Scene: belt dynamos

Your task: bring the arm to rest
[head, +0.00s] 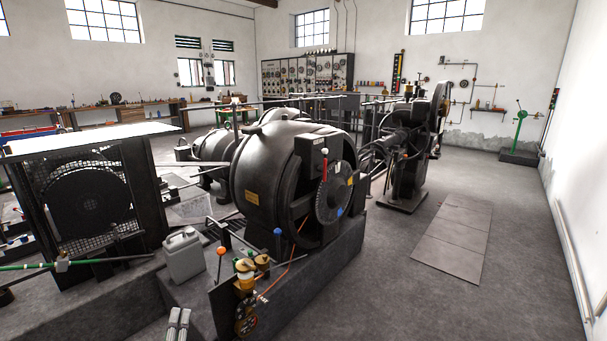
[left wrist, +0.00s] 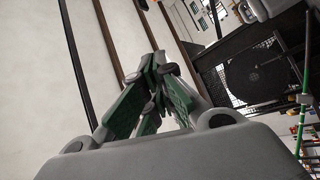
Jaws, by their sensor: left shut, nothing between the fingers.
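My left gripper (head: 179,318) shows at the bottom edge of the head view, just left of the centre. Its two pale grey fingers stand side by side and point up. In the left wrist view the green and grey fingers of this gripper (left wrist: 152,75) come together with nothing held between them. It touches nothing that I can see and is in front of the dynamo's base. The rest of the left arm is hidden below the frame. My right gripper is in neither view.
A large black dynamo (head: 268,170) stands on a concrete plinth (head: 315,285). A pale jerrycan (head: 184,257) and a mesh-guarded cabinet (head: 88,200) stand to the left. A green rod (head: 30,266) juts in at the left. Floor (head: 520,250) at the right is clear.

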